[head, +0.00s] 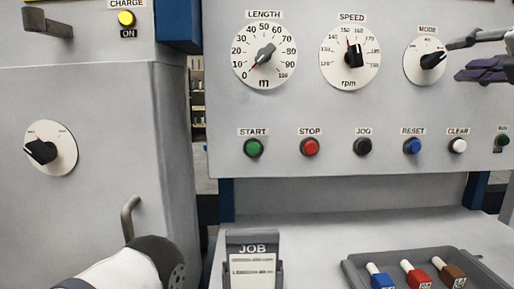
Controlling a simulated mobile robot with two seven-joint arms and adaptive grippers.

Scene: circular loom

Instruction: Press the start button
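The green START button (253,147) sits under its label at the left of a button row on the grey panel (300,190). Nothing covers it. My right gripper (462,60) reaches in from the right edge, with its two fingers apart. It is beside the black MODE knob (433,60), well right of and above the START button. I cannot tell whether a finger touches the knob. A white and black link of my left arm shows at the bottom left; its gripper is out of view.
The STOP (310,147), JOG (364,147), RESET (411,146) and CLEAR (458,146) buttons follow to the right. LENGTH (264,55) and SPEED (350,57) dials are above. A JOB card holder (252,237) and a tray (357,270) stand below. Space before START is clear.

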